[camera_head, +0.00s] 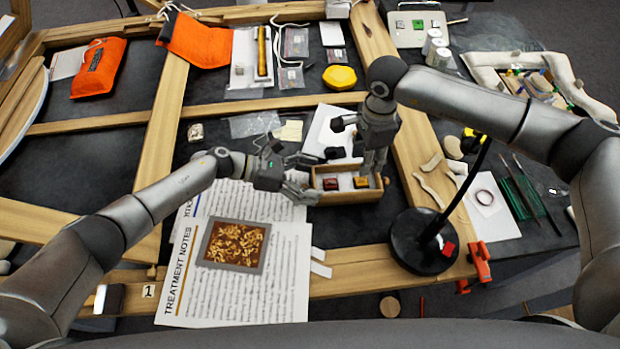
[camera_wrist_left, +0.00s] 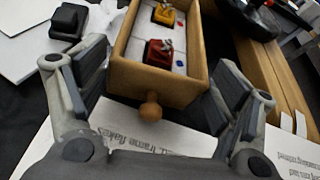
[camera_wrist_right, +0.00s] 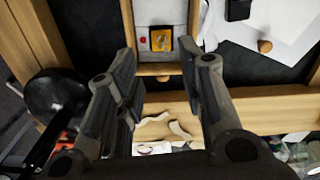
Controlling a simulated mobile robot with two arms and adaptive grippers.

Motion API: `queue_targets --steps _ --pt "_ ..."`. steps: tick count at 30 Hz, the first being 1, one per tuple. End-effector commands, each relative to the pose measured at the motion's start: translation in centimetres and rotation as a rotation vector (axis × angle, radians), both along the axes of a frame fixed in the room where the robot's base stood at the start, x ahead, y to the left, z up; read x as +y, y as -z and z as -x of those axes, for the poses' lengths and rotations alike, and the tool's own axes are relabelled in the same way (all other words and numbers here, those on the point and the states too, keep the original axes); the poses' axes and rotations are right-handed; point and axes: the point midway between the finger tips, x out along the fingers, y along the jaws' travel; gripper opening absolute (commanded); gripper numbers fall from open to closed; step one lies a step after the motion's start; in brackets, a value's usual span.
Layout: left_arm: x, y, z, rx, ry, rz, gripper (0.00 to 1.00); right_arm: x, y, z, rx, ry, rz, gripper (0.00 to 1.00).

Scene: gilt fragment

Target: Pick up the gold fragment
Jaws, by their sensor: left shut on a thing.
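The gold fragment (camera_head: 361,182) lies at the right end of a small open wooden box (camera_head: 345,197). It also shows in the left wrist view (camera_wrist_left: 165,14) and in the right wrist view (camera_wrist_right: 160,40). A dark red fragment (camera_head: 331,184) sits beside it in the box.
A black lamp base (camera_head: 408,248) stands right of the box. Treatment notes (camera_head: 245,290) with a framed gold-flake panel (camera_head: 234,245) lie front left. A black item (camera_head: 335,153) sits behind the box. Wooden frame bars (camera_head: 160,170) cross the dark table.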

Motion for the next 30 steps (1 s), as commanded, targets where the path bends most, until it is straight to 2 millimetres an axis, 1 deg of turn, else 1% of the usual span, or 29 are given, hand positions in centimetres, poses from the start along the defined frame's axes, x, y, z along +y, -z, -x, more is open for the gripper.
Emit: queue_targets --steps 10,12,14,18,21,23,25,30 --pt "0.0 0.0 0.0 0.000 -0.001 0.000 0.57 0.0 0.0 0.0 0.000 0.000 0.000 0.36" --pt "0.0 0.0 0.0 0.000 -0.001 0.000 0.57 0.0 -0.1 0.0 0.000 0.002 0.000 0.32" --pt "0.0 0.0 0.0 0.000 -0.001 0.000 0.57 0.1 -0.5 -0.1 -0.002 0.017 0.000 0.32" --pt "0.0 0.0 0.0 0.000 -0.001 0.000 0.57 0.3 -2.4 -0.4 -0.005 0.099 0.000 0.32" --pt "0.0 0.0 0.0 0.000 -0.001 0.000 0.57 0.4 -3.1 -0.4 -0.002 0.148 0.002 0.32" --pt "0.0 0.0 0.0 0.000 -0.001 -0.001 0.57 0.4 -2.8 -0.3 0.001 0.163 0.001 0.32" --pt "0.0 0.1 0.0 0.001 -0.001 0.000 0.57 0.4 -1.9 -0.3 0.003 0.170 0.002 0.32" --pt "0.0 0.0 0.0 0.001 0.000 0.000 0.57 0.4 1.2 -0.3 0.003 0.170 0.002 0.32"
